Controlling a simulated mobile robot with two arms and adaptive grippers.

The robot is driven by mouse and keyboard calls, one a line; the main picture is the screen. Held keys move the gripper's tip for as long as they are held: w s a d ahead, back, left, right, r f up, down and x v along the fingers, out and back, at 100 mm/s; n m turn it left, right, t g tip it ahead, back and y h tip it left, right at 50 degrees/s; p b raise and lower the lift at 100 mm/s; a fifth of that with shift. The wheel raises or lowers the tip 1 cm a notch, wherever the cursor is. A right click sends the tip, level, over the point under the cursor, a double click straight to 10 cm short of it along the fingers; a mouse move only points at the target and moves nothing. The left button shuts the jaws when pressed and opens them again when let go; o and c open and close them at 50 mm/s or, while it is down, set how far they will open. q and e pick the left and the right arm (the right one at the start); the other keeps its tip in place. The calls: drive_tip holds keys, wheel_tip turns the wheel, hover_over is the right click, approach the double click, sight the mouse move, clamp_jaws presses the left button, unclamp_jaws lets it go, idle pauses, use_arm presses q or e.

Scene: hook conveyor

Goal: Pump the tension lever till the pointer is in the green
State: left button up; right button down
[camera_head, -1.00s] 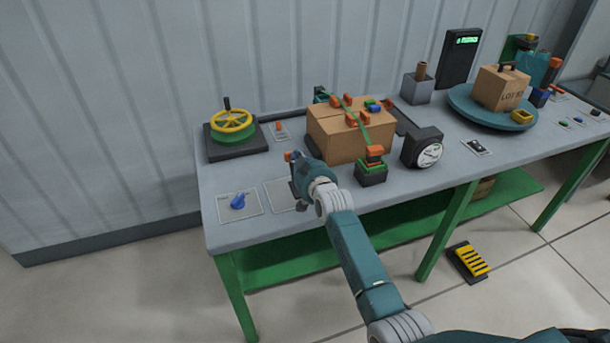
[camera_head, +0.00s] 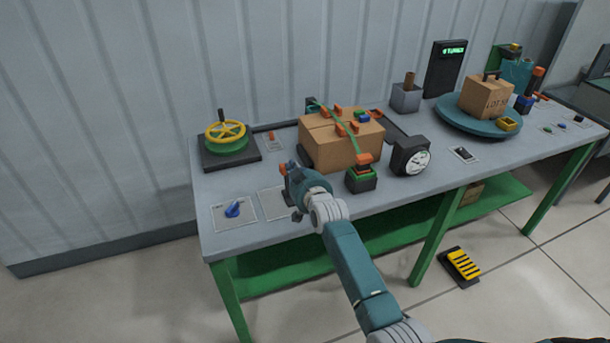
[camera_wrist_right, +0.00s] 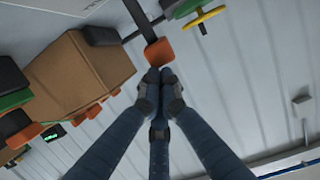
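The tension lever appears to be the dark bar with an orange end (camera_wrist_right: 158,52) in the right wrist view; a small orange bit (camera_head: 283,168) shows beside my right gripper in the head view. My right gripper (camera_head: 291,178) is over the table's front left. In the wrist view its fingertips (camera_wrist_right: 160,76) are together, right by the orange end; whether they touch it is unclear. Nothing shows between them. The white-faced dial (camera_head: 417,161) in a black housing stands right of the strapped carton (camera_head: 335,155). Its pointer and any green zone are too small to read. My left gripper is not in view.
A yellow handwheel (camera_head: 226,131) stands at the back left and a blue knob (camera_head: 233,209) at the front left. A green-and-black block with an orange top (camera_head: 362,180) stands before the carton. A turntable (camera_head: 455,121) is at right, a yellow-striped pedal (camera_head: 463,264) on the floor.

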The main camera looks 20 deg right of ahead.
use_arm(q)
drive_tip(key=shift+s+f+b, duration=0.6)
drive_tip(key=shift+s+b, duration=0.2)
drive_tip(key=shift+b, duration=0.15)
use_arm(e)
drive_tip(key=s+r, duration=0.5)
drive_tip(key=s, duration=0.4)
drive_tip(key=shift+s+d, duration=0.15)
drive_tip(key=shift+d, duration=0.05)
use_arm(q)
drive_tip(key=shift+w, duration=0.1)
use_arm(e)
drive_tip(key=shift+r, duration=0.1)
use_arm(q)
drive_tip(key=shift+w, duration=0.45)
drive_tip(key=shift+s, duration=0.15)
